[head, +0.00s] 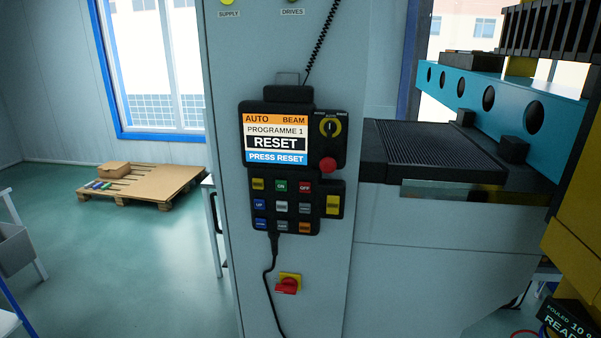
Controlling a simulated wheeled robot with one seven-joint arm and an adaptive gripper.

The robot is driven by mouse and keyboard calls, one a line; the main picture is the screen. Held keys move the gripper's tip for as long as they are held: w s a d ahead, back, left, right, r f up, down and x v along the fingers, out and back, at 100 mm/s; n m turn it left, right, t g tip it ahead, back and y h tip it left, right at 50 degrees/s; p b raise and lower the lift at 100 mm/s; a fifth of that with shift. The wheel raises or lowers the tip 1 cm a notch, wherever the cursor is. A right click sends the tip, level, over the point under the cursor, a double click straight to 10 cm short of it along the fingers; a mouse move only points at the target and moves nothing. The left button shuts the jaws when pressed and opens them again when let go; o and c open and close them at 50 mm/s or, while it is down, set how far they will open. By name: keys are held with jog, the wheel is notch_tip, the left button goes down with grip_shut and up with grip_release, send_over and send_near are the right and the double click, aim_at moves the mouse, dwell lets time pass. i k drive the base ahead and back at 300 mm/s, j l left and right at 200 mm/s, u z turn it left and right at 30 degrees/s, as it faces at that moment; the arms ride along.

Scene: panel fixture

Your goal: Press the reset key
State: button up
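A dark control pendant (289,112) hangs upright on the front of a grey cabinet. Its screen (276,139) reads AUTO, BEAM, PROGRAMME 1, RESET and PRESS RESET. Below is a keypad with a green ON key (281,186), a red OFF key (305,187), a blue UP key (259,204), an orange key (304,228) at bottom right and several others. The other labels are too small to read, so I cannot tell which key is reset. A larger yellow key (333,205) sits to the right. My gripper is not in view.
The pendant also has a red mushroom button (328,165) and a yellow-ringed selector (331,127). A red rotary switch (287,285) is lower on the cabinet (235,60). A teal beam (470,88) and yellow machine parts stand right. A pallet (150,185) lies on the left floor.

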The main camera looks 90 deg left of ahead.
aim_at(257, 183)
jog(key=u, duration=3.2)
jog(key=i+j+z, duration=0.15)
jog(key=j, duration=0.2)
jog(key=i+j+z, duration=0.2)
jog(key=j, duration=0.15)
jog(key=i+j+z, duration=0.15)
jog(key=j, duration=0.25)
jog(key=i+j+z, duration=0.2)
jog(key=j, duration=0.25)
jog(key=j+z, duration=0.15)
jog(key=j, duration=0.25)
jog(key=i+j+z, duration=0.2)
jog(key=j, duration=0.25)
jog(key=k, duration=0.1)
